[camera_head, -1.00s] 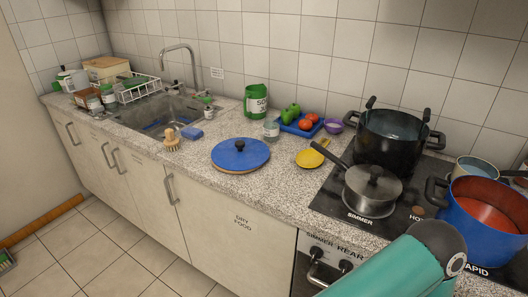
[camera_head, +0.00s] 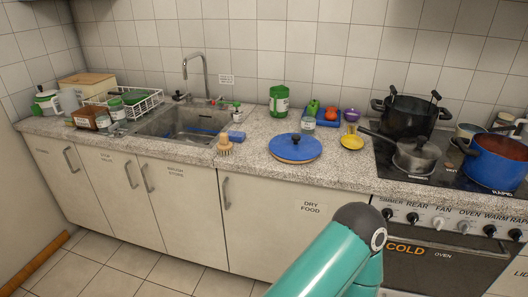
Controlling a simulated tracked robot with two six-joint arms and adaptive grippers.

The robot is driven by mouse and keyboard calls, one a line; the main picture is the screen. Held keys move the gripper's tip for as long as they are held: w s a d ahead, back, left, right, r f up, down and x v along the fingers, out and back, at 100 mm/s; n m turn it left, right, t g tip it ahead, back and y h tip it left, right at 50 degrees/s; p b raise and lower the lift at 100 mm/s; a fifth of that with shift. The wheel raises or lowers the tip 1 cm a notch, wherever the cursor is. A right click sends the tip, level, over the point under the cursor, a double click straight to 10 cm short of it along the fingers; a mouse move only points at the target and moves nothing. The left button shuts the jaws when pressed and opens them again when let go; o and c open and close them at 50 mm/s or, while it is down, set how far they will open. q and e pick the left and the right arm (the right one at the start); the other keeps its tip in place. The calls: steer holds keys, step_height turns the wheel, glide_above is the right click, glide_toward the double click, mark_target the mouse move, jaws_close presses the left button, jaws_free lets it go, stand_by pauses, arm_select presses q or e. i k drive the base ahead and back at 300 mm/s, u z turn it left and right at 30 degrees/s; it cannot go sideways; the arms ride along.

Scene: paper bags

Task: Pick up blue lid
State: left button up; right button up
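The blue lid (camera_head: 295,147) lies flat on the speckled worktop, with its dark round knob facing up. It sits between the sink and the stove, near the counter's front edge. A teal arm link of mine shows at the bottom, in front of the cupboards and apart from the lid. Neither gripper is in view. Nothing covers the lid.
Left of the lid are a wooden brush (camera_head: 224,145) and a blue sponge (camera_head: 237,136). Behind it stand a green tin (camera_head: 279,101) and a glass (camera_head: 308,125). A yellow dish (camera_head: 351,142) and a steel pan (camera_head: 416,157) are to its right. The sink (camera_head: 185,122) is further left.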

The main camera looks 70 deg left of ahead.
mark_target(290, 146)
steer(key=u, duration=0.2)
steer(key=k, duration=0.3)
steer(key=u, duration=0.95)
steer(key=i, duration=1)
steer(key=u, duration=0.1)
